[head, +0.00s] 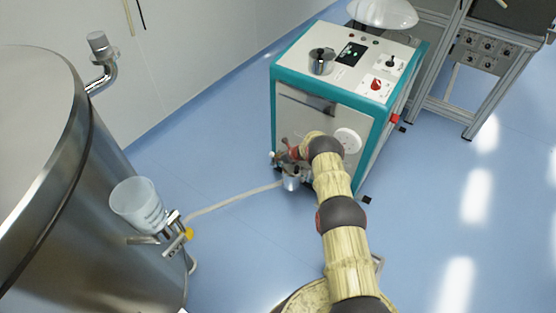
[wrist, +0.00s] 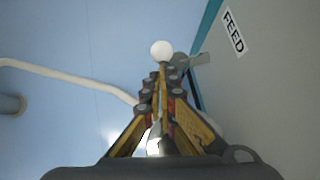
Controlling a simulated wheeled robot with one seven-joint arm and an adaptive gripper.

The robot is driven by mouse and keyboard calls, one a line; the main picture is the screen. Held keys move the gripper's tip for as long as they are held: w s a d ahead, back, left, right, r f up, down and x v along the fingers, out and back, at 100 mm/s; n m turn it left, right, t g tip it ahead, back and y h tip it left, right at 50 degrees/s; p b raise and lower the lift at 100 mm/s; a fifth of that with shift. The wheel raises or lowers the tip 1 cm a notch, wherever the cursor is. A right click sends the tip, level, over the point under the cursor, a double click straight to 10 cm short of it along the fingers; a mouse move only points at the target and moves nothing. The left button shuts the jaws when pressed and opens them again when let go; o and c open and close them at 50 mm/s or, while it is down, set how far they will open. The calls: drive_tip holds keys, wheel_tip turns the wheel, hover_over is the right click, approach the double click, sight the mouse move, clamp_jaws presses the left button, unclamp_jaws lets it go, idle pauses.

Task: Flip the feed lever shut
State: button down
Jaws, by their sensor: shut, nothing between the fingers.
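In the wrist view a round white knob (wrist: 162,51) shows just beyond the tips of my gripper (wrist: 165,75). It appears to be the end of the feed lever; its shaft is mostly hidden behind my fingers. A grey metal piece (wrist: 202,59) juts from the panel beside it, near a "FEED" label (wrist: 233,32). My fingers are shut and hold nothing. I cannot tell whether they touch the knob. In the head view my gripper (head: 286,151) is low at the front left of the teal and white machine (head: 310,115); the lever cannot be made out there.
A pale hose (head: 235,200) runs over the blue floor from the machine to a large steel tank (head: 110,220) at left. A metal frame (head: 480,125) stands behind right. The right floor is clear.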

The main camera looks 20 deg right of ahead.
drive_tip(key=shift+w+r, duration=0.1)
drive_tip(key=shift+w+a+r+p, duration=0.1)
drive_tip(key=shift+w+a+p, duration=0.1)
drive_tip(key=shift+p, duration=0.35)
drive_tip(key=shift+w+a+r+p, duration=0.2)
drive_tip(key=shift+w+p, duration=0.1)
drive_tip(key=shift+p, duration=0.2)
